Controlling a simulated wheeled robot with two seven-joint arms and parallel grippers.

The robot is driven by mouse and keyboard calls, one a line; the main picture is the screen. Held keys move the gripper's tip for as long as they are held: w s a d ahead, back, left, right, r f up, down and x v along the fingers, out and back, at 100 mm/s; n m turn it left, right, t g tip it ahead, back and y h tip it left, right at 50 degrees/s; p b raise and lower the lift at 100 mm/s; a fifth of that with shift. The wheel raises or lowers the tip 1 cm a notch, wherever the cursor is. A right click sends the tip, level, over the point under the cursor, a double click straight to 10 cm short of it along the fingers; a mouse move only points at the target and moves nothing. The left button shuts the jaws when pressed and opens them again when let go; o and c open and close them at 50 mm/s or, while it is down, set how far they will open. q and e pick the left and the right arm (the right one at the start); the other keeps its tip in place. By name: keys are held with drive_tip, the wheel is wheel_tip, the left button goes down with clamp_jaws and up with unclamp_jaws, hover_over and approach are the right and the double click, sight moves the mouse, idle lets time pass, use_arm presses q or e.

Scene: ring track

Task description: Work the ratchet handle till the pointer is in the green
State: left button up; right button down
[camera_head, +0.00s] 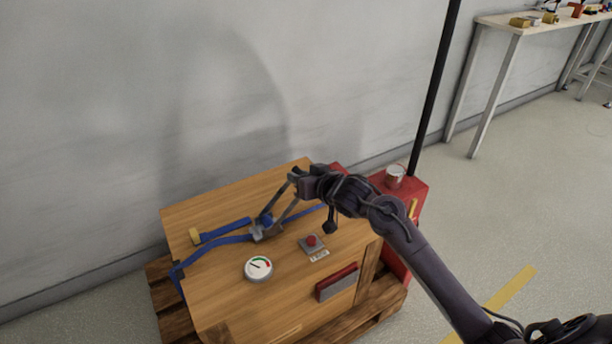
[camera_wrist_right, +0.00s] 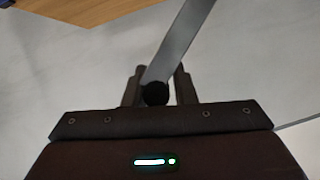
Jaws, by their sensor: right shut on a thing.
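The ratchet (camera_head: 266,229) sits on a blue strap over a wooden crate (camera_head: 215,278) in the head view. Its grey handle (camera_head: 279,196) stands raised, slanting up to the right. My right gripper (camera_head: 294,178) is at the handle's upper end, shut on it. In the right wrist view, the grey handle (camera_wrist_right: 180,42) runs down between the fingers (camera_wrist_right: 157,92), with a dark round grip end there. The white gauge (camera_head: 258,268) lies on the crate with red and green marks. Its dark pointer looks left of the green, but is small. My left gripper is out of view.
A red button (camera_head: 311,241) on a grey plate is right of the ratchet. A red cabinet with a can (camera_head: 395,176) stands behind my right arm. A wall rises behind the crate.

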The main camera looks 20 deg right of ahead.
drive_tip(key=shift+a+r, duration=0.25)
drive_tip(key=shift+r, duration=0.1)
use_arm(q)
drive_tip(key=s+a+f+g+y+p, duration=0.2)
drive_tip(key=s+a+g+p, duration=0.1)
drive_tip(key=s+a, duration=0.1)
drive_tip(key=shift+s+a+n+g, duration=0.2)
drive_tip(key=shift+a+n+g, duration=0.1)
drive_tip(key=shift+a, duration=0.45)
use_arm(e)
drive_tip(key=s+a+r+n+h, duration=0.1)
drive_tip(key=a+r+n+h, duration=0.1)
drive_tip(key=a, duration=0.7)
drive_tip(key=shift+s+r+n+t+h, duration=0.35)
drive_tip(key=shift+r+n, duration=0.2)
drive_tip(key=shift+n, duration=0.65)
drive_tip(key=shift+w, duration=0.1)
drive_tip(key=c, duration=1.3)
unclamp_jaws()
drive_tip(key=shift+w+f, duration=0.15)
